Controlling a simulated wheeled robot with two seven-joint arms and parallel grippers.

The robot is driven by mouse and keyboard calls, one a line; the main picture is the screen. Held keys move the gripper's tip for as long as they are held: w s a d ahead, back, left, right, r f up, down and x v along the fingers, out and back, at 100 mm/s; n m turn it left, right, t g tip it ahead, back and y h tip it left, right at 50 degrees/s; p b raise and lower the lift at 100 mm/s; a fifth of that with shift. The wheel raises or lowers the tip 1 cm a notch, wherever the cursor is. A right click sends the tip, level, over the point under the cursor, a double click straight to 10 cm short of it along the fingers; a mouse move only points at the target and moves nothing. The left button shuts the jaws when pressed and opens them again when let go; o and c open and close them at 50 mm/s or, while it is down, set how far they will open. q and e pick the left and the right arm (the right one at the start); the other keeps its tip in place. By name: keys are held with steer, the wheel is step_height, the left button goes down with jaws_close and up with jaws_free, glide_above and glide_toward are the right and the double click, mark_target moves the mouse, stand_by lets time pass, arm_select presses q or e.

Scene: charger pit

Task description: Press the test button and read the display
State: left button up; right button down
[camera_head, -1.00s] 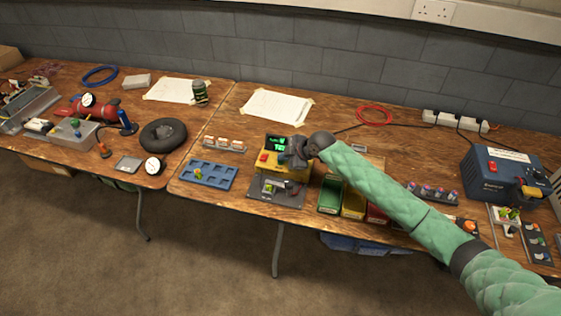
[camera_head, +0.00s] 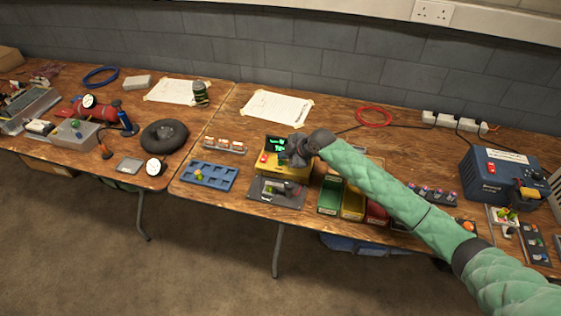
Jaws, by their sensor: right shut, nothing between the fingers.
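A yellow tester (camera_head: 268,169) stands near the front edge of the right table. Its dark display (camera_head: 277,144) shows green characters, too small to read. A red button or switch (camera_head: 264,157) sits on its left side. My right gripper (camera_head: 294,158) is shut and empty at the right part of the tester, and it hides that part. I cannot tell whether it touches the tester. A dark grey plate with a fixture (camera_head: 262,196) lies in front of the tester. My left gripper is not in view.
A blue tray (camera_head: 222,177) lies left of the tester. Green, yellow and red bins (camera_head: 329,197) stand to the right, under my right arm. A blue power unit (camera_head: 487,175) is at the far right. A paper sheet (camera_head: 275,106) lies behind the tester.

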mark_target(283, 165)
step_height(283, 165, up, 5)
steer(key=p, duration=0.3)
stand_by(0.5)
stand_by(0.7)
